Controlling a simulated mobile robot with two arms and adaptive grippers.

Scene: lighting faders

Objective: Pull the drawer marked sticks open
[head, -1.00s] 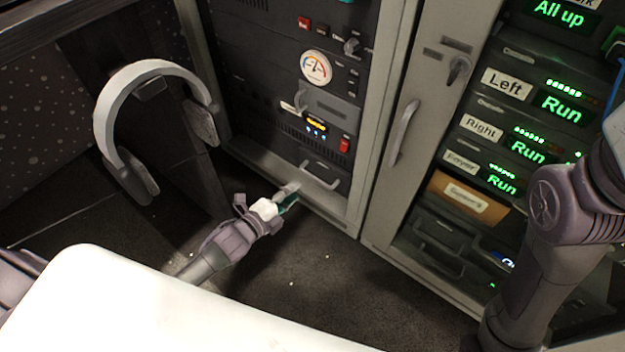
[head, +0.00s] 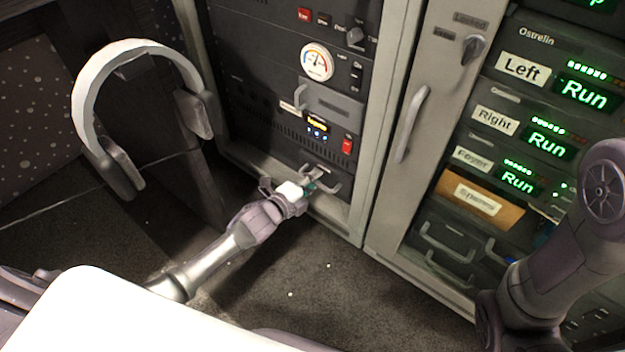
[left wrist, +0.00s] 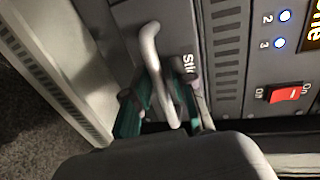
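The sticks drawer is the low dark panel at the bottom of the left rack, with a grey bar handle (head: 333,187). In the left wrist view its label (left wrist: 186,63) shows only in part, reading "Sti", behind the handle (left wrist: 152,50). My left gripper (head: 309,187) is at this handle in the head view. In the left wrist view its two green-padded fingers (left wrist: 165,108) stand apart, one on each side of the bar. Whether either finger touches the bar I cannot tell. The drawer front looks flush with the rack. My right gripper is out of view.
A red switch (left wrist: 286,93) sits beside the drawer. A closed cabinet door with a long handle (head: 411,124) is to the right, then a rack with a cardboard-coloured panel (head: 503,213). White headphones (head: 92,85) hang at left. The dark floor (head: 345,295) in front is mostly clear.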

